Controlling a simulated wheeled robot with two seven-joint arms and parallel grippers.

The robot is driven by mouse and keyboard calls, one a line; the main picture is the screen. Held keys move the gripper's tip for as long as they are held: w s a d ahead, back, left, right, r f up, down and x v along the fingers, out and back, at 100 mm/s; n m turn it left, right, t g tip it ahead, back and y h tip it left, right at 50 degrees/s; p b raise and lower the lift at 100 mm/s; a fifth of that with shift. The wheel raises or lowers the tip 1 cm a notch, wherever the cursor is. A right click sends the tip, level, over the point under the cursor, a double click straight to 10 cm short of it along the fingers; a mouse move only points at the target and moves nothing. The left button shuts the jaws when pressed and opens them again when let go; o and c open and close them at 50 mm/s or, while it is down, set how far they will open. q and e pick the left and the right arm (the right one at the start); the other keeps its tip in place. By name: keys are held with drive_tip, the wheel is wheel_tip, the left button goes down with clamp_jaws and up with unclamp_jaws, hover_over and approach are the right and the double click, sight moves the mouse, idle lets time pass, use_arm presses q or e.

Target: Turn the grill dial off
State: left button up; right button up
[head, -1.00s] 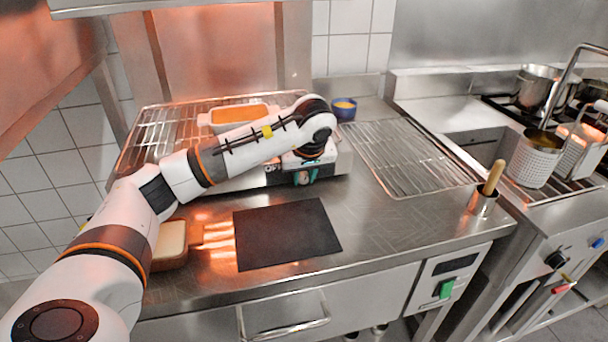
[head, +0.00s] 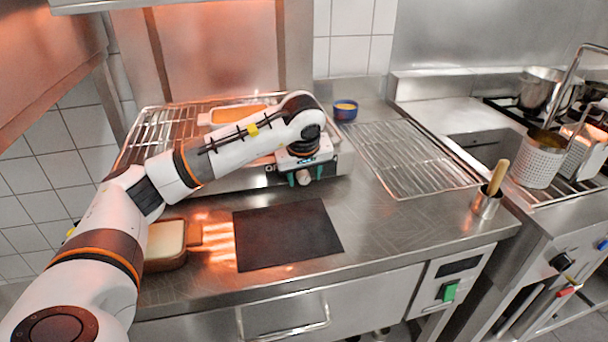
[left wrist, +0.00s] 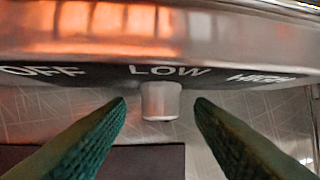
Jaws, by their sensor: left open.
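The grill dial (left wrist: 160,101) is a small pale metal knob on the grill's front. In the left wrist view it is under the word LOW, with OFF to the left and HIGH to the right. In the head view the dial (head: 304,178) shows between the fingers. My left gripper (left wrist: 160,104) is open, its green fingertips on either side of the dial with a visible gap at each side. The grill (head: 235,181) stands at the back left of the counter, partly hidden by my left arm. My right gripper is out of view.
A dark mat (head: 287,234) lies in front of the grill. Bread (head: 165,243) lies left of it. An orange-filled dish (head: 228,114) sits on the grill. A blue bowl (head: 345,110) and a wire rack (head: 408,158) are to the right.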

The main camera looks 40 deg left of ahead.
use_arm(q)
drive_tip(key=v, duration=1.1)
drive_tip(key=shift+s+r, duration=0.15)
drive_tip(key=shift+r, duration=0.05)
